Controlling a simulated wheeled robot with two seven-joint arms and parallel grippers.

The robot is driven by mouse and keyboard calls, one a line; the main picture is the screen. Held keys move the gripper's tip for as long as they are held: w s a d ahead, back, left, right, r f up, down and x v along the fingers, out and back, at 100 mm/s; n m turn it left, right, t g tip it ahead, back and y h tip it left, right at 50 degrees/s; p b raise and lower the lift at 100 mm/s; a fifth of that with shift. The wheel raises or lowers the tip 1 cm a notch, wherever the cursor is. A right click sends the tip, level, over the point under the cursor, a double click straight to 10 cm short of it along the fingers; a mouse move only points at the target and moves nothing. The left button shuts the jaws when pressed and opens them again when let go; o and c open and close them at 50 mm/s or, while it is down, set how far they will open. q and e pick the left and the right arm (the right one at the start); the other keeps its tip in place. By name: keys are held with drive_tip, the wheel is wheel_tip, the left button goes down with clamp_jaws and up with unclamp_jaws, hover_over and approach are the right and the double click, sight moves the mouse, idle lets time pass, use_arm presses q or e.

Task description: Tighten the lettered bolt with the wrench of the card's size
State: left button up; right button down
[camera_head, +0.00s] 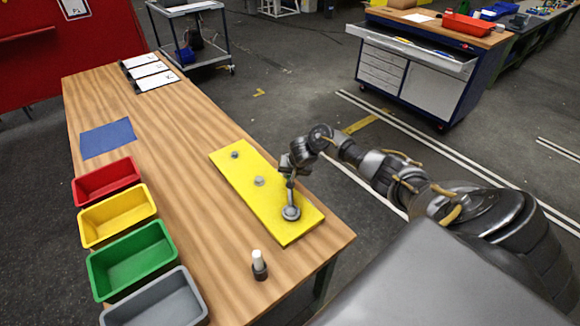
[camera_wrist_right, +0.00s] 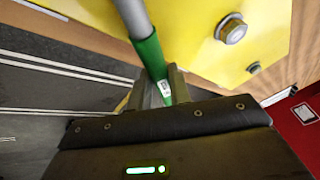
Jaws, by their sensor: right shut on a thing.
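A yellow plate (camera_head: 240,190) lies on the wooden table with bolts in a row: a far bolt (camera_head: 235,155), a middle bolt (camera_head: 259,181) and a near end where a round grey wrench head (camera_head: 290,212) sits, hiding what is under it. My right gripper (camera_head: 290,176) is above that near end, shut on the wrench. In the right wrist view the wrench has a green handle (camera_wrist_right: 150,55) and a grey shaft (camera_wrist_right: 131,18); its head is out of view. Two bolts (camera_wrist_right: 232,30) (camera_wrist_right: 253,68) show there. No letters are readable on the plate. My left gripper is out of view.
White cards (camera_head: 157,79) lie at the table's far end, their text unreadable. A blue mat (camera_head: 108,138) and red (camera_head: 106,181), yellow (camera_head: 118,215), green (camera_head: 133,260) and grey (camera_head: 155,303) bins line the left. A small dark, white-topped object (camera_head: 259,265) stands near the front edge.

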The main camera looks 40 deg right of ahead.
drive_tip(key=shift+s+d+m, duration=0.25)
drive_tip(key=shift+d+m, duration=0.05)
drive_tip(key=shift+d, duration=0.05)
drive_tip(key=shift+d, duration=0.1)
drive_tip(key=shift+s+d+m+h, duration=0.25)
drive_tip(key=shift+m+h, duration=0.05)
drive_tip(key=shift+m, duration=0.1)
drive_tip(key=shift+s, duration=0.1)
idle(0.4)
drive_tip(key=shift+s+d+m, duration=0.2)
drive_tip(key=shift+d+m, duration=0.1)
drive_tip(key=shift+g, duration=0.3)
drive_tip(key=shift+w+a, duration=0.1)
drive_tip(key=shift+w+a+n, duration=0.3)
drive_tip(key=shift+n, duration=0.2)
